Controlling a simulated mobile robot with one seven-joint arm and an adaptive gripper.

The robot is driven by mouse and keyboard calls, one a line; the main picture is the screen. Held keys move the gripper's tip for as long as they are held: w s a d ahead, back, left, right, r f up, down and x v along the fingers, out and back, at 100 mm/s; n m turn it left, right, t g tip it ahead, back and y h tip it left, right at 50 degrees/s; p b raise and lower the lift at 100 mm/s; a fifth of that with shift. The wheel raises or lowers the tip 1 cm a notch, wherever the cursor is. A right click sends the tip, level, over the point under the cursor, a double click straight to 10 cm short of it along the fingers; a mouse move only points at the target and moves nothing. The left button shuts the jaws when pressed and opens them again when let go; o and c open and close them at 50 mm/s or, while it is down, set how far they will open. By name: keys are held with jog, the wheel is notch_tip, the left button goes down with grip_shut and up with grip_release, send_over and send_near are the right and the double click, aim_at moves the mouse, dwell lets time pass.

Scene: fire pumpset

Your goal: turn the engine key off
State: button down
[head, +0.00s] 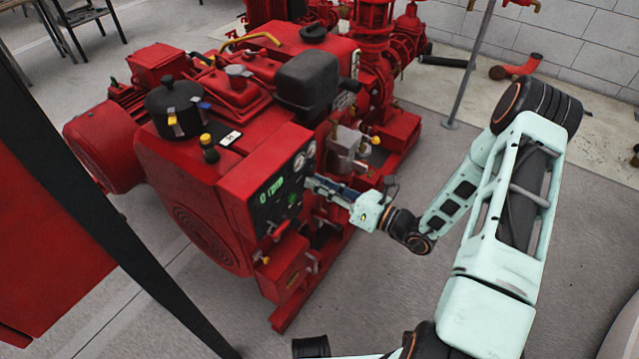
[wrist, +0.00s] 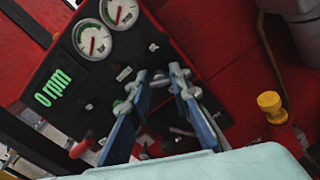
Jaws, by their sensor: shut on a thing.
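The engine's black control panel (head: 262,217) is on the red pumpset's near side, and it also shows in the wrist view (wrist: 105,72). Its green display (wrist: 53,87) reads 0 rpm. My gripper (head: 311,184) reaches the panel's right edge from the right. In the wrist view my gripper (wrist: 163,74) has its two blue fingers either side of a small part at the panel, with the tips close together. The fingers are shut on it. I take it to be the engine key, but the fingers and tips hide most of it, so its angle is unclear.
Two round gauges (wrist: 107,26) sit on the panel beside the fingertips. A red lever (wrist: 80,148) stands out lower left, and a yellow knob (wrist: 269,103) is at the right. Red pipework (head: 372,50) stands behind. Open grey floor lies right of the pumpset.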

jog(key=n, duration=0.5)
dwell(0.6)
jog(key=c, duration=1.8)
grip_release()
jog(key=shift+o, duration=0.2)
jog(key=shift+s+d, duration=0.1)
jog(key=shift+d, duration=0.05)
jog(key=v, duration=1.1)
jog(key=shift+s+d, duration=0.25)
jog(key=shift+d, duration=0.05)
